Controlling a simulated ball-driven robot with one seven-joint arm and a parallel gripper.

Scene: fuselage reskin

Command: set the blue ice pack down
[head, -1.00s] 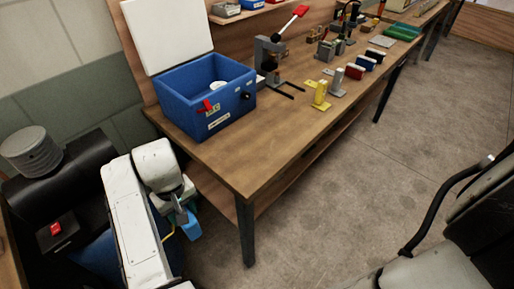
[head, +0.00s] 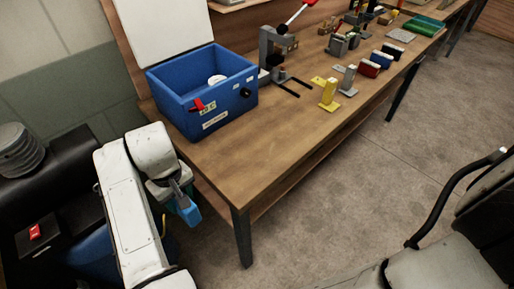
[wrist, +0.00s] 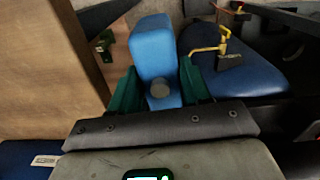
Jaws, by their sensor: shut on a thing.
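The blue ice pack (wrist: 154,50) is held between the green fingers of my gripper (wrist: 157,88) in the wrist view. In the head view the ice pack (head: 189,214) shows below my wrist, left of the table's front leg and lower than the tabletop. My gripper (head: 180,200) is shut on it, partly hidden by my wrist. The wooden table (head: 240,165) has a bare front corner nearest my arm.
A blue cooler box (head: 222,107) with its white lid raised stands on the table's near end. Beyond it are a press (head: 275,55), a yellow bracket (head: 329,92) and several small blocks. A grey chair (head: 440,260) stands at right, with open floor between.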

